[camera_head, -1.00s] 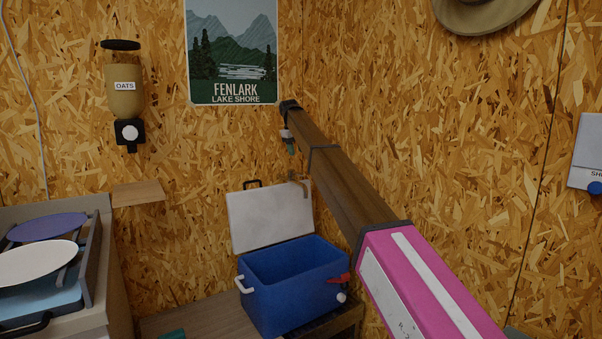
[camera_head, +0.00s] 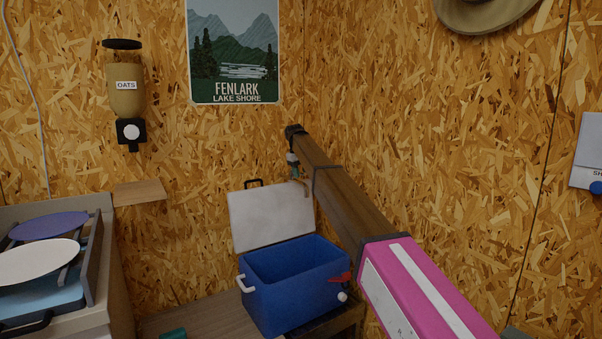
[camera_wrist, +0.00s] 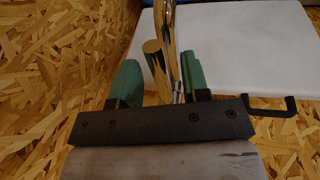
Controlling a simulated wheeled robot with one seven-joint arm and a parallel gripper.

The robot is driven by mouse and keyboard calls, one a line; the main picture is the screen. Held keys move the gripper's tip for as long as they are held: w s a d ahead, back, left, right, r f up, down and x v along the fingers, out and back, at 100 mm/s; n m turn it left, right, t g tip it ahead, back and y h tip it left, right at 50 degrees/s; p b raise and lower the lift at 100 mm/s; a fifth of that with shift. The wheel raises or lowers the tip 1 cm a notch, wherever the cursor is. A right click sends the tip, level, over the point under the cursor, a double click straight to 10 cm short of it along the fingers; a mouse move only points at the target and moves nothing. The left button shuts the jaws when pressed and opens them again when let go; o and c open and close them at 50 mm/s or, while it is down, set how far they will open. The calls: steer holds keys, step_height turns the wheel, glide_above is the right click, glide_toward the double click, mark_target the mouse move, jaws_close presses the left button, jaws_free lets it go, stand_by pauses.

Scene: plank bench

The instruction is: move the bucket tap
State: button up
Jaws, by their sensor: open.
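A brass-coloured tap-like fitting (camera_head: 307,187) is on the wall by the top right corner of the raised cooler lid. In the wrist view its curved shiny pipe and brownish rounded lever (camera_wrist: 155,60) reach between my green fingers. My gripper (camera_head: 296,174) is at this fitting; it also shows in the wrist view (camera_wrist: 158,72). The fingers are open, one on each side of the fitting; I cannot tell whether either touches it. My arm hides part of the wall beside it.
The open blue cooler (camera_head: 293,295), with a red lever (camera_head: 340,278) and white knob, stands below on a bench. Its white lid (camera_head: 270,219) is raised behind, close under my gripper. A small wall shelf (camera_head: 139,194) and dish rack (camera_head: 88,281) are left.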

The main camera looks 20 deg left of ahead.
jaws_close()
steer(key=shift+w+d+r+n+y, duration=0.1)
steer(key=shift+w+d+n+y, duration=0.2)
steer(key=shift+w+n, duration=0.8)
steer(key=shift+w+d+f+n+y, duration=0.15)
steer(key=shift+w+d+n, duration=0.3)
steer(key=shift+n, duration=1.05)
steer(key=shift+w+d+r+n+y, duration=0.15)
steer(key=shift+w+d+n+y, duration=0.1)
steer(key=shift+w+n, duration=0.9)
steer(key=shift+s+n, duration=0.2)
steer(key=shift+n, duration=0.05)
jaws_free()
